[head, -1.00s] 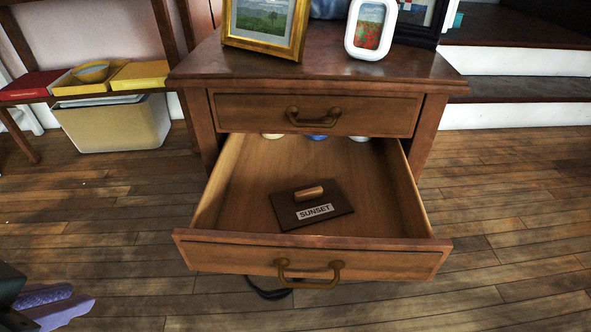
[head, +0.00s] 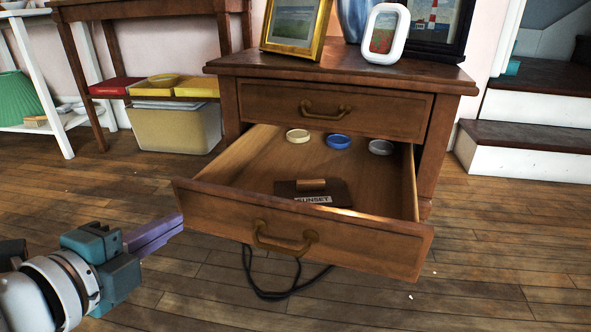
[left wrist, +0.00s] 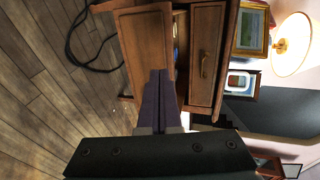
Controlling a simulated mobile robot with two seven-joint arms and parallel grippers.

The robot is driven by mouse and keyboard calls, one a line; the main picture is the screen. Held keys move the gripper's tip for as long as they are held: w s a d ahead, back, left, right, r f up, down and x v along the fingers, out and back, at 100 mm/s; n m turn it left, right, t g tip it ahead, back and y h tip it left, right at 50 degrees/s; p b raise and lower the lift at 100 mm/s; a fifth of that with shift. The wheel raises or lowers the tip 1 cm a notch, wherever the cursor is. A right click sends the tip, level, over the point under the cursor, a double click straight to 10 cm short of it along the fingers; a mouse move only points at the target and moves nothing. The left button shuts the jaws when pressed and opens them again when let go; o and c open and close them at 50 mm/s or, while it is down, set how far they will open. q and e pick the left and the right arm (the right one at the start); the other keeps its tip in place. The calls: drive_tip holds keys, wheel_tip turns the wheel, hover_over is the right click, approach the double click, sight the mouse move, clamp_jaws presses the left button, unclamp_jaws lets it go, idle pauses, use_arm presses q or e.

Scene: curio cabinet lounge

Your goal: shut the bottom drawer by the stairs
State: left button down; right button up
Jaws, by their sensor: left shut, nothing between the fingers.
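The bottom drawer (head: 300,240) of the wooden cabinet is pulled well out, with a brass handle on its front. Inside lie a dark plate with a wooden grip and the label SUNSET (head: 325,191), and three small round lids or dishes, pale, blue and grey (head: 339,141), at the back. My left gripper (head: 160,232), with purple fingers, is shut and empty, low to the left of the drawer front. In the left wrist view, the shut fingers (left wrist: 158,95) point toward the drawer front (left wrist: 146,48); contact cannot be told. My right gripper is out of view.
The closed top drawer (head: 330,110) is above. Framed pictures (head: 296,25) and a blue vase stand on top. Black cable (head: 272,293) lies on the floor under the drawer. Stairs (head: 530,130) are at the right, a shelf with a bin (head: 175,128) at the left. Floor in front is clear.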

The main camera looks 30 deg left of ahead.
sight(214, 196)
use_arm(q)
drive_tip(key=x, duration=0.2)
drive_tip(key=b+x, duration=0.1)
drive_tip(key=x, duration=0.4)
drive_tip(key=shift+w+r+b, duration=0.15)
drive_tip(key=shift+r+b, duration=0.15)
drive_tip(key=shift+r, duration=0.1)
drive_tip(key=shift+w, duration=0.3)
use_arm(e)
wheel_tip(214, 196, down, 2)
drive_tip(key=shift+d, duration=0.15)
